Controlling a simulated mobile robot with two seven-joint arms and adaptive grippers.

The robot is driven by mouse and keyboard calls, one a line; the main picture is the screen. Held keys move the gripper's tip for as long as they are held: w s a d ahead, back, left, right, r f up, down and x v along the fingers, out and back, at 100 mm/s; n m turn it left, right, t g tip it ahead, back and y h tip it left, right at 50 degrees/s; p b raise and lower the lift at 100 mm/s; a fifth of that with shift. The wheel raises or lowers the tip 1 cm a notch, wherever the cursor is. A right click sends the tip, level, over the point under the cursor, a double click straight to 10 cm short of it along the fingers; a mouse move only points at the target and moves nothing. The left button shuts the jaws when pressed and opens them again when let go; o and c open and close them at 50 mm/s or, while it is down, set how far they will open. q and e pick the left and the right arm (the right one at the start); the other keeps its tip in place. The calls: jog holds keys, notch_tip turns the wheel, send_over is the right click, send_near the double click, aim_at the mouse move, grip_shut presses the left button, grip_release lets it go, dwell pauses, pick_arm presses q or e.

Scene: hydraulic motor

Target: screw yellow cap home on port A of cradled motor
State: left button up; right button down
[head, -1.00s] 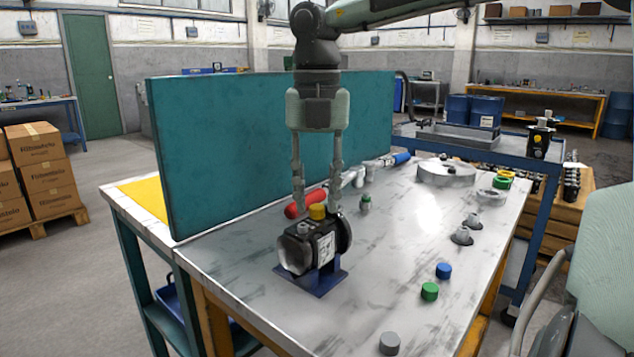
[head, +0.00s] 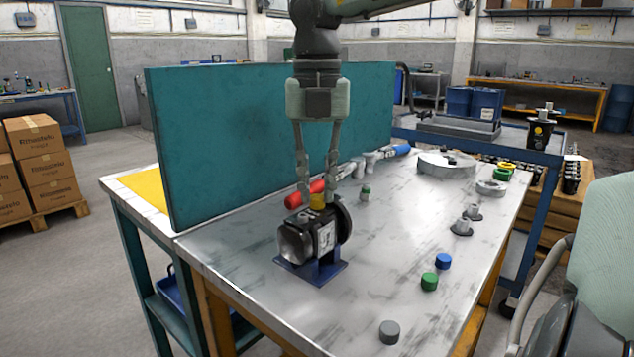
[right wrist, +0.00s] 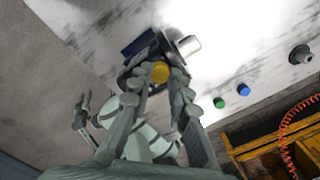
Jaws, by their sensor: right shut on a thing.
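The black motor (head: 296,241) sits in a blue cradle (head: 325,272) on the table, its silver end facing front left. The yellow cap (head: 317,202) is on top of the motor; it also shows in the right wrist view (right wrist: 160,72). My right gripper (head: 318,199) points down from above, its two fingers shut on the cap from both sides. The cap's seat on port A is hidden, so I cannot tell how deep it sits. My left gripper (right wrist: 83,112) shows small in the right wrist view, away from the motor; its jaw state is unclear.
A teal panel (head: 250,140) stands behind and left of the motor. A red-handled tool (head: 300,198) lies just behind it. Green (head: 429,282), blue (head: 443,261) and grey (head: 389,332) caps stand at the right front. Table between them is clear.

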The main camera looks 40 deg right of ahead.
jog(key=shift+f+m+b, duration=0.2)
jog(key=shift+m+b, duration=0.4)
jog(key=shift+m, duration=0.3)
jog(key=shift+r, duration=0.15)
jog(key=shift+m, duration=0.4)
jog(key=c, duration=1.6)
grip_release()
jog(key=shift+c, duration=0.2)
jog(key=shift+r, duration=0.1)
jog(key=shift+r+p, duration=1.25)
jog(key=shift+r, duration=0.5)
